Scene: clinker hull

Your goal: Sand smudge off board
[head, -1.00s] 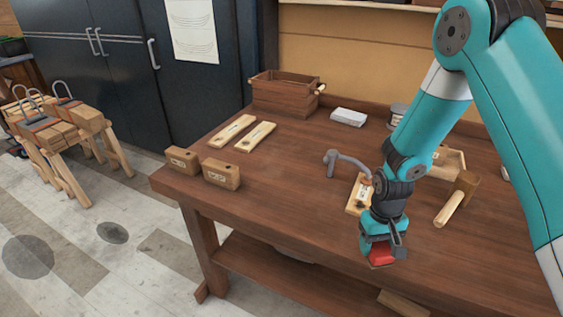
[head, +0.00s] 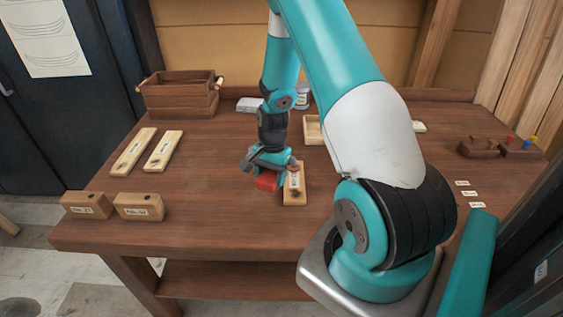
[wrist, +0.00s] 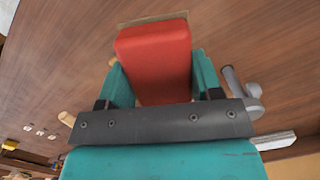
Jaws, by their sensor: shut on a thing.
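My gripper (head: 268,172) is shut on a red sanding block (head: 267,182) and holds it above the bench. In the wrist view the red block (wrist: 155,58) sits between both teal fingers, with a thin tan layer along its far edge. A pale labelled board (head: 295,190) lies just right of the block in the head view, partly hidden by my gripper. Two more pale boards lie side by side at the left, the outer one (head: 133,152) and the inner one (head: 164,152), each with a dark spot. I cannot tell which mark is the smudge.
Two labelled wooden blocks (head: 86,205) (head: 138,207) stand at the bench's front left corner. A wooden crate (head: 180,98) and a whitish block (head: 250,104) stand at the back. Small holders (head: 480,148) and white labels (head: 470,193) are at the right.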

